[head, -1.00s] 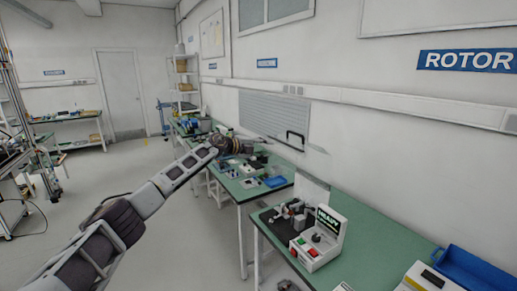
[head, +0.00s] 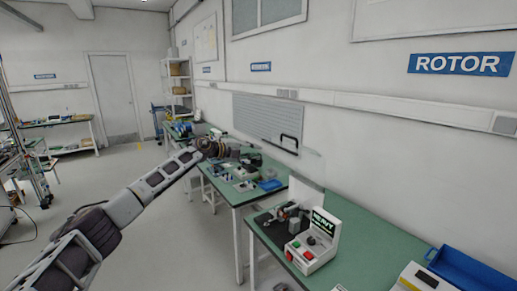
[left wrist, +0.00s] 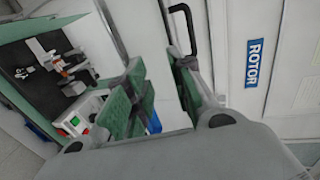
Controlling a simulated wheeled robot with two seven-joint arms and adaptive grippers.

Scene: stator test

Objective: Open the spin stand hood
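The spin stand (head: 310,254) is a white unit with a HEAVY display, red and green buttons and a dark bed, on the near green bench. It also shows in the left wrist view (left wrist: 75,122). Its clear hood (head: 309,166) appears raised behind it, with a black handle (head: 289,142) at its upper edge. The handle shows in the left wrist view (left wrist: 192,28), beyond the fingertips and apart from them. My left gripper (left wrist: 156,68) is open, with nothing seen between its green-padded fingers. In the head view it is small and dark (head: 253,160), left of the handle. My right gripper is not seen.
A blue tray (head: 470,272) and a white device (head: 412,281) lie at the right of the near bench. A farther green bench (head: 237,194) holds small parts and a blue tray (head: 270,185). The wall with the ROTOR sign (head: 461,63) stands close behind. Open floor lies left.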

